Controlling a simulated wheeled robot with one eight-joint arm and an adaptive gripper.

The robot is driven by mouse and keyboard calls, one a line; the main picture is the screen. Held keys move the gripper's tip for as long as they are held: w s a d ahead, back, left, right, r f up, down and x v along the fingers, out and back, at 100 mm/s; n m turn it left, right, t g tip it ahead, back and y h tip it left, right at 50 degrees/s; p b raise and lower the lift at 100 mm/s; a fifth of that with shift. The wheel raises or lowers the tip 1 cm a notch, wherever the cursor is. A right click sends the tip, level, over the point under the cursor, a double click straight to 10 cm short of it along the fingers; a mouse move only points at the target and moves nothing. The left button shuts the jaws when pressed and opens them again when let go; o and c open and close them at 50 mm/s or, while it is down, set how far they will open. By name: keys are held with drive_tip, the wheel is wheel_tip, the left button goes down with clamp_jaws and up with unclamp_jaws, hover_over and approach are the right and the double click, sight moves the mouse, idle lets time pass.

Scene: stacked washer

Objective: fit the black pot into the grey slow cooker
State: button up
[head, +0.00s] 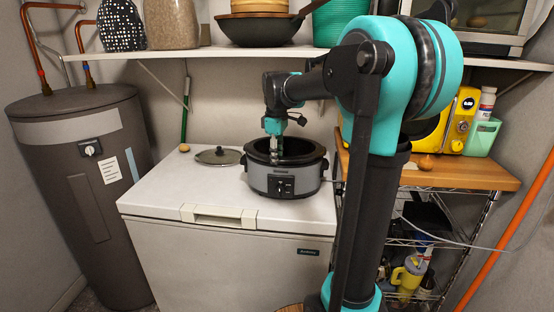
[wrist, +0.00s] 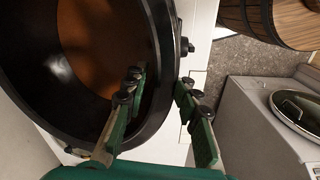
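The grey slow cooker (head: 267,182) stands on the white chest freezer, its dial facing front. The black pot (head: 300,148) is at the cooker's open top, its dark rim above the grey body; I cannot tell whether it is fully seated. In the wrist view the pot (wrist: 60,90) fills the left side, with a brownish patch inside. My gripper (head: 275,157) reaches down at the pot's left part. In the wrist view my gripper (wrist: 160,82) has one finger inside the rim and one outside, both close against it. The cooker's lower body is mostly hidden there.
A shelf (head: 200,52) runs above. A wooden-topped cart (head: 470,175) stands at the right, a grey tank (head: 80,190) at the left. The freezer's front left is clear.

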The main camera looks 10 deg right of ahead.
wheel_tip(320, 180, up, 13)
drive_tip(key=shift+s+a+r, duration=0.15)
idle(0.4)
drive_tip(key=shift+s, duration=0.1)
